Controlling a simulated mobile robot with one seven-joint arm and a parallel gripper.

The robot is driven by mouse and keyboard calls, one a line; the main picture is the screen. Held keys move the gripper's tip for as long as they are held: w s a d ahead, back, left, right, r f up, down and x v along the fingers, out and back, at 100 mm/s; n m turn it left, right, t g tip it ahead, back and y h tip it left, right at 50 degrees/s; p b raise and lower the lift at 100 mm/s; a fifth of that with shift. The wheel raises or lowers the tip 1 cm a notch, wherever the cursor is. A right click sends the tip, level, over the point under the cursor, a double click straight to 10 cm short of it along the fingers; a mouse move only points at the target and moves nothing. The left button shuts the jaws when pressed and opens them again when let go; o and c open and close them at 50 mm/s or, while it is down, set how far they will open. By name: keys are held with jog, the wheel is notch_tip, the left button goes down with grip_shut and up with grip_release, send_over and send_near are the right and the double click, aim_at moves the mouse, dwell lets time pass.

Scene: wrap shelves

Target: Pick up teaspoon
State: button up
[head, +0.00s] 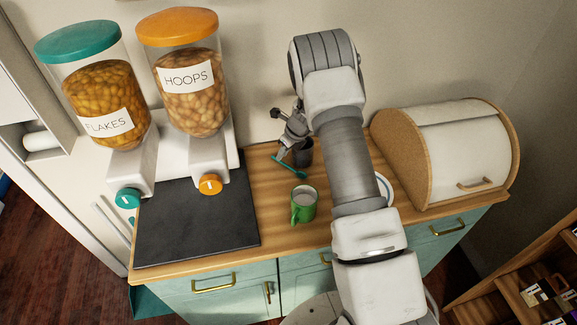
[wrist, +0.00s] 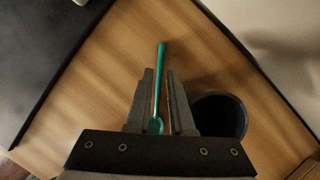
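The teaspoon is teal (head: 290,167) and shows beside the dark cup on the wooden counter in the head view. In the wrist view the teaspoon (wrist: 161,72) runs lengthwise between my gripper's fingers, its handle reaching past the tips and its bowl close to the palm. My gripper (wrist: 160,74) is partly open, with a narrow strip of counter visible on each side of the spoon. My gripper (head: 282,153) points down at the counter in the head view. I cannot tell the height between fingertips and spoon.
A dark cup (head: 304,153) stands right beside my gripper; it also shows in the wrist view (wrist: 220,116). A green mug (head: 303,207) stands nearer the front. A black mat (head: 195,228) and cereal dispensers (head: 188,88) are left, a bread box (head: 455,150) right. My arm partly hides a plate (head: 385,190).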

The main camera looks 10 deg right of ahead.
aim_at(281, 161)
jog(key=shift+x, duration=1.4)
jog(key=shift+f, duration=0.15)
grip_shut()
